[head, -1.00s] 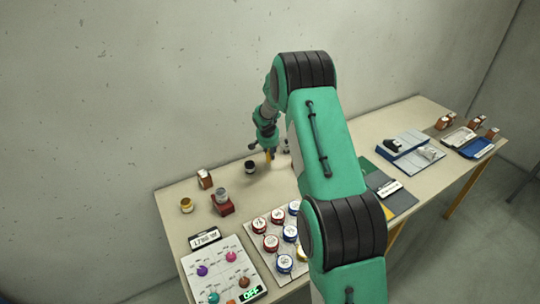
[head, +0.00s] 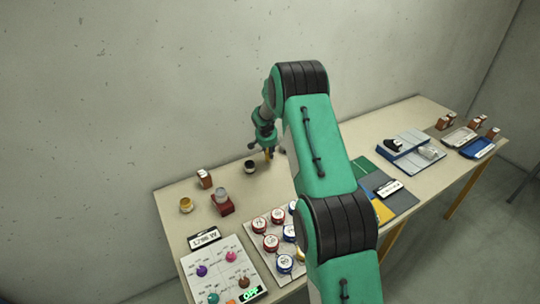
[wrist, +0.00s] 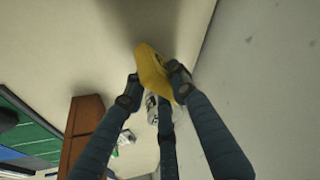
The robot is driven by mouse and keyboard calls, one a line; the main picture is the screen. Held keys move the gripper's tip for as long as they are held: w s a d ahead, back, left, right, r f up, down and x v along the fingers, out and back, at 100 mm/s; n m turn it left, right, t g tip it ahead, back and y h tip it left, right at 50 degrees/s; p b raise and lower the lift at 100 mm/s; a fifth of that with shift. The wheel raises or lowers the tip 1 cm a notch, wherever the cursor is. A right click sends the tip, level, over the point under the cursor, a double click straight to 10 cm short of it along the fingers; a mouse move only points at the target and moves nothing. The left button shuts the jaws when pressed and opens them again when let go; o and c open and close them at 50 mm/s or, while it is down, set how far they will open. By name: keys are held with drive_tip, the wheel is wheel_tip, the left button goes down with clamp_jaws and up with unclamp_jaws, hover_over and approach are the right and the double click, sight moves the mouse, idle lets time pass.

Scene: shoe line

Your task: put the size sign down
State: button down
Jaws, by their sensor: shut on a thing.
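My gripper (wrist: 155,85) is shut on a yellow piece, which I take to be the size sign (wrist: 152,68). The sign has a small dark mark and is tilted between the fingertips. In the head view my gripper (head: 267,149) is at the back of the table near the wall, with a bit of yellow below it. I cannot tell whether the sign touches the table. A white thing with black marks (wrist: 153,118) shows partly behind the fingers.
A dark jar (head: 250,167) stands close to the left of my gripper. A brown block (wrist: 84,128) and a green panel (wrist: 25,125) show in the wrist view. Several round tins (head: 271,242) sit nearer the front. The wall (head: 120,90) rises close behind.

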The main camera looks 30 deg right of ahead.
drive_tip(key=shift+f, duration=0.65)
drive_tip(key=shift+f, duration=0.2)
drive_tip(key=c, duration=1.4)
unclamp_jaws()
drive_tip(key=shift+c, duration=0.2)
drive_tip(key=shift+r, duration=0.2)
drive_tip(key=shift+s+a+r, duration=0.15)
drive_tip(key=shift+r, duration=0.4)
drive_tip(key=p+v, duration=0.1)
drive_tip(key=v, duration=1)
drive_tip(key=shift+p, duration=0.35)
drive_tip(key=shift+f, duration=0.1)
